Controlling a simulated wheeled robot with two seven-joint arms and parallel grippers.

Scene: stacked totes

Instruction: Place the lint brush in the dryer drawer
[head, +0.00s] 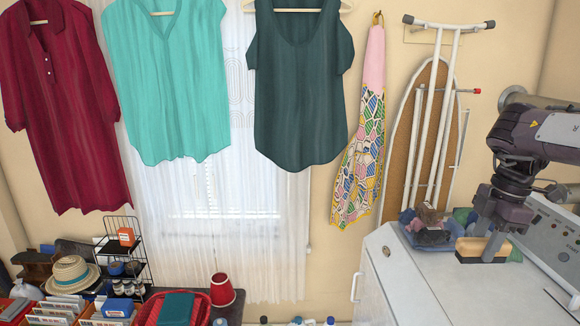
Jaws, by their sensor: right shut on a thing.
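The block-shaped lint brush (470,249), tan with dark parts, is on or just above the white machine top at right. My right gripper (491,246) comes down over it from the right and is shut on it, hiding part of it. I cannot tell whether the brush touches the surface. The white machine (400,285), which looks like the dryer, has a handle (356,287) on its left front side. I cannot make out an open drawer. My left gripper is not in view.
A blue tray (430,238) with dark and reddish lumps lies left of the brush. A grey control panel (560,243) rises at right. An ironing board (430,150) hangs on the wall behind. The machine top in front of the brush is mostly clear.

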